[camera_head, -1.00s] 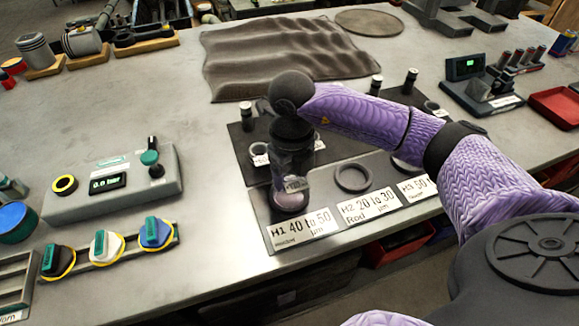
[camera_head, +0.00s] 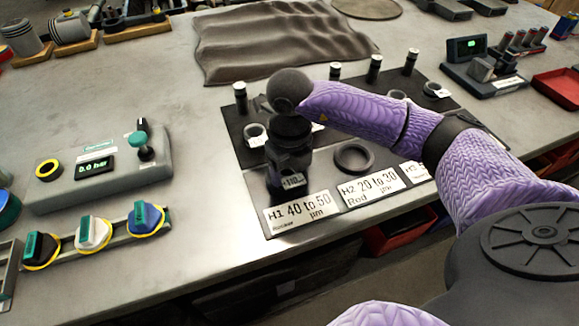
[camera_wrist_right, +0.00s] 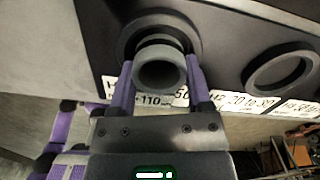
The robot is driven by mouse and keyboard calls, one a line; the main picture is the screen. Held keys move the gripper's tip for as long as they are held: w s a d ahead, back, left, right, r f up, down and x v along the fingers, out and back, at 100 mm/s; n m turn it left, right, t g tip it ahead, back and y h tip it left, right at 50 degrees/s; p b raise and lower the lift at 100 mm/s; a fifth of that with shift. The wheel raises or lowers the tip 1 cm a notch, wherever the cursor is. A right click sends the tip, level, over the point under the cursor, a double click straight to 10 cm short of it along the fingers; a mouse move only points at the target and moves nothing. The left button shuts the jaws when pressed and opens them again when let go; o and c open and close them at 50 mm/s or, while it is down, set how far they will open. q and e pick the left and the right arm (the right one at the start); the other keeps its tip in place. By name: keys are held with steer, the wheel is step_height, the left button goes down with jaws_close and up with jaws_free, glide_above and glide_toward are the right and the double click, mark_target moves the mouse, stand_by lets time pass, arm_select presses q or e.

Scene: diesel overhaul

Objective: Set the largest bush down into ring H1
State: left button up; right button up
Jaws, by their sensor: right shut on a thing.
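My right gripper (camera_head: 290,187) points down at the H1 place, above the H1 label (camera_head: 300,212). In the right wrist view its two purple fingers (camera_wrist_right: 160,64) are closed on the sides of the bush (camera_wrist_right: 159,88), a grey hollow cylinder. A small tag reading +110 shows just below it (camera_wrist_right: 152,100). Ring H1 (camera_wrist_right: 123,38) is a dark round ring directly behind the bush, which lines up roughly with its middle. I cannot tell whether the bush has entered the ring. In the head view the gripper hides the bush and ring H1. My left gripper is out of view.
Ring H2 (camera_head: 341,164) is empty beside H1. Smaller rings and upright black pins (camera_head: 240,97) stand behind on the dark plate. A pressure box (camera_head: 95,180) reading 0.0 bar and valve knobs (camera_head: 93,232) are at the left. A crumpled mat (camera_head: 275,45) lies behind.

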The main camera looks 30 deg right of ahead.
steer(key=shift+s+f, duration=0.35)
steer(key=shift+f, duration=0.35)
steer(key=o, duration=1.3)
steer(key=shift+r, duration=0.1)
arm_select(q)
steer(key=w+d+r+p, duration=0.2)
steer(key=p, duration=0.1)
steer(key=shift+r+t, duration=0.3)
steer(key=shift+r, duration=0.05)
arm_select(e)
step_height(320, 180, up, 11)
steer(key=shift+w, duration=0.2)
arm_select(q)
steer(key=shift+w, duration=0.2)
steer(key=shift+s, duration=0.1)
